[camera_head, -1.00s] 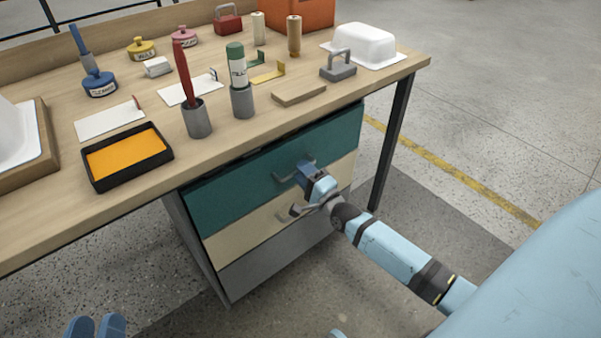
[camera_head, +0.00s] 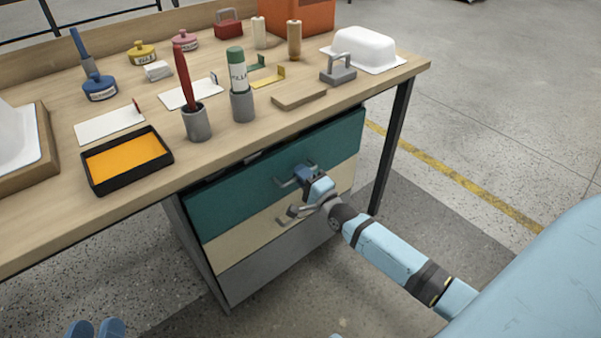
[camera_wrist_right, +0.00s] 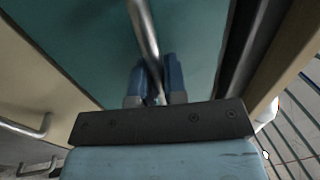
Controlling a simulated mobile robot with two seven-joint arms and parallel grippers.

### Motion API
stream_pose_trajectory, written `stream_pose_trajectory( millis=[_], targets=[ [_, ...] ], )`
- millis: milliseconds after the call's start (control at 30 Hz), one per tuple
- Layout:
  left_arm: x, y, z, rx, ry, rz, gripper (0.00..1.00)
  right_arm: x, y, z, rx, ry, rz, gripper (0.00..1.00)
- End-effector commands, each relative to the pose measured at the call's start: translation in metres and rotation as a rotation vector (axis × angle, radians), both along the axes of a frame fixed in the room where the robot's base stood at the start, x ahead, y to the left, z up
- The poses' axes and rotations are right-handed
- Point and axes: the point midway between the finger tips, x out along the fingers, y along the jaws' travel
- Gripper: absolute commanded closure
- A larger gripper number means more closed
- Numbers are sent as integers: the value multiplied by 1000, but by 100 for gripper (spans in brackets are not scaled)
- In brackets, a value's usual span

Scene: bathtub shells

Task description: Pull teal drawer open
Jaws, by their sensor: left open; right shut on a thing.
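The teal drawer (camera_head: 240,203) is the top front of the cabinet under the workbench. It stands slightly out, with a dark gap above its top edge. My right gripper (camera_head: 303,173) is shut on the teal drawer's metal handle (camera_head: 283,183). In the right wrist view the handle bar (camera_wrist_right: 143,30) runs between the two blue fingers (camera_wrist_right: 155,82), with the teal front behind. My left gripper (camera_head: 95,328) is at the bottom left edge, open and empty, only its fingertips showing, well away from the drawer.
Below are a cream drawer (camera_head: 250,238) with its own handle close under my right wrist and a grey drawer (camera_head: 270,268). The workbench top (camera_head: 240,140) overhangs the cabinet and carries cups, an orange tray (camera_head: 125,158) and tools. Floor in front is clear.

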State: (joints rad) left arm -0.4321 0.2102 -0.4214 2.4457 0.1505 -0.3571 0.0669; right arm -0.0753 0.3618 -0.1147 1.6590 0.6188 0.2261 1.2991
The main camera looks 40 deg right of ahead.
Motion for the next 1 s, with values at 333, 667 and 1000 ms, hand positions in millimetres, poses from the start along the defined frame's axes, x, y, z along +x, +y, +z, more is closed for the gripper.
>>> stream_pose_trajectory(
  millis=[333, 667, 1000],
  targets=[
    [-4, 4, 44, -59, -111, 39, 57, -64, -5, 4, -2, 8, 2, 100],
    [-1, 22, 4, 85, 78, 98, 57, -155, -12, 4, -2, 8, 2, 100],
    [-14, 44, -46, 230, 297, 132, 57, -229, -18, 3, -2, 4, 1, 100]
  ],
)
